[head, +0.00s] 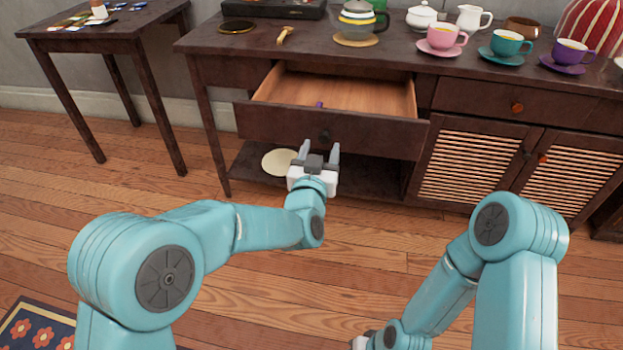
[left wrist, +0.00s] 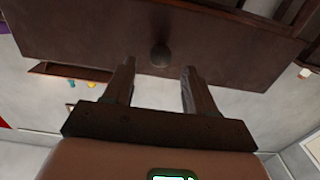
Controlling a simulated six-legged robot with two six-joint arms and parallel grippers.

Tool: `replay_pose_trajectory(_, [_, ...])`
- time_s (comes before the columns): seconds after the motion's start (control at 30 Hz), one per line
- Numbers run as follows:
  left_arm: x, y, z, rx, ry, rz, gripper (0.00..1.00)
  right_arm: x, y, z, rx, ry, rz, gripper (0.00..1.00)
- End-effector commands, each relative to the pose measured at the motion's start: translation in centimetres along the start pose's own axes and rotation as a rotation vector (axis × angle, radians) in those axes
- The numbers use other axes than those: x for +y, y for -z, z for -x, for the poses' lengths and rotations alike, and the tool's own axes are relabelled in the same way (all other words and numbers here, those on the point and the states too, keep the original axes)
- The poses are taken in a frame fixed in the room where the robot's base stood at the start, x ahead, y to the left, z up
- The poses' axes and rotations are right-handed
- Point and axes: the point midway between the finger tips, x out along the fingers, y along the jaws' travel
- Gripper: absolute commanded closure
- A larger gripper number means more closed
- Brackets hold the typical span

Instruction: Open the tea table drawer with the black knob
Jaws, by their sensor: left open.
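The tea table drawer (head: 275,122) with the black knob (head: 325,136) stands pulled out from the dark wooden table (head: 215,45), and its light wood inside shows. A small purple thing (head: 319,104) lies in it. My left gripper (head: 320,147) is open just in front of the drawer front, its two fingers pointing at the knob. In the left wrist view the knob (left wrist: 160,56) sits beyond and between the open fingertips (left wrist: 158,68), apart from both. My right gripper (head: 360,343) is mostly cut off at the bottom edge.
A striped teapot (head: 357,22), a pink cup (head: 442,38) and other tea ware stand on the tabletop. A closed drawer with an orange knob (head: 517,107) is at the right, above slatted doors (head: 470,160). A pale round disc (head: 280,162) lies on the lower shelf.

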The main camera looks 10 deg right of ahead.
Motion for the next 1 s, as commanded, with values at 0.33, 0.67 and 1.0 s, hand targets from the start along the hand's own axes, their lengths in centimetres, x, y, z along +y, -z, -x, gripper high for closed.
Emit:
replay_pose_trajectory(0.33, [0.1,0.2,8.7,-0.002,-0.002,-0.001,0.44,-0.7,-0.9,1.8,-0.031,-0.001,-0.004,0.57])
replay_pose_trajectory(0.67, [0.0,0.1,13.0,0.0,-0.001,0.0,0.44,-0.9,-1.0,2.1,-0.034,0.0,0.001,0.57])
replay_pose_trajectory(1.0, [0.0,0.0,13.1,0.001,0.0,0.0,0.44,-0.9,-1.0,2.1,-0.034,0.0,0.002,0.57])
